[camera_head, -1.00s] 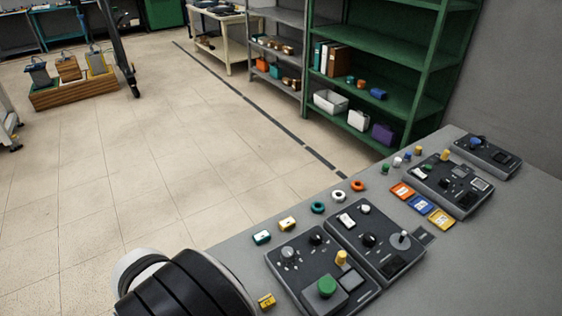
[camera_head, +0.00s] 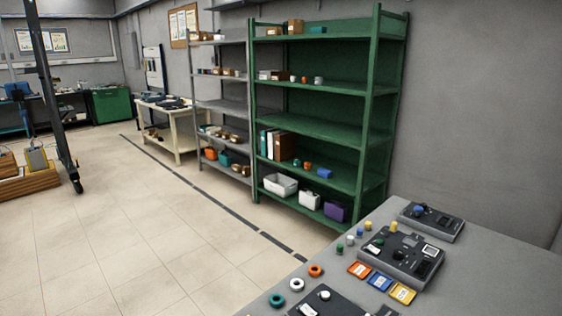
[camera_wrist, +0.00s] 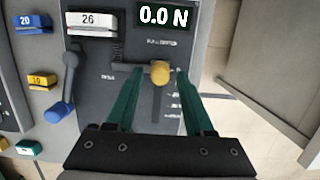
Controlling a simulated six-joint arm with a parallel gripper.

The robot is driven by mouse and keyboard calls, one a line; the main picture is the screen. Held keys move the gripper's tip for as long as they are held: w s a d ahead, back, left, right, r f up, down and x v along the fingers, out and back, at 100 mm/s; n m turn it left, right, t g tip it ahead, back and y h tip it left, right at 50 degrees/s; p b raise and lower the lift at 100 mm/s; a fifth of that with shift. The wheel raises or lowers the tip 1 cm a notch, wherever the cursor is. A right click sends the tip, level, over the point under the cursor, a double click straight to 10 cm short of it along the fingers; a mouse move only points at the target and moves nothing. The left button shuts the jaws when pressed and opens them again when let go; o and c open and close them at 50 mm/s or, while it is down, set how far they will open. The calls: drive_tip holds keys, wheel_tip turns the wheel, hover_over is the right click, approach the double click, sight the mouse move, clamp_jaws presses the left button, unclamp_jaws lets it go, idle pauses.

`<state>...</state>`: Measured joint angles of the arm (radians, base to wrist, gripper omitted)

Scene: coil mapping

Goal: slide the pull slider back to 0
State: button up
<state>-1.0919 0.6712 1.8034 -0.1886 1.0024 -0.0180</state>
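In the wrist view, the pull slider shows as a yellow knob (camera_wrist: 160,72) on a dark panel, with a dark bar to its left and a slot running down below it. Printed marks on the panel are too blurred to read. My gripper (camera_wrist: 157,78) has two green fingers, one on each side of the yellow knob. Gaps show between the knob and both fingers. A display (camera_wrist: 164,16) above reads 0.0 N. A white label (camera_wrist: 90,20) beside it reads 26. My gripper is not in the head view.
In the wrist view, a dark lever (camera_wrist: 69,75) stands left of the panel, near blue block 20 (camera_wrist: 30,23) and yellow block 10 (camera_wrist: 42,81). In the head view, a panel with knobs (camera_head: 402,255) and coloured tiles (camera_head: 380,282) lie on the grey table (camera_head: 480,270).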

drive_tip(key=shift+r, duration=3.5)
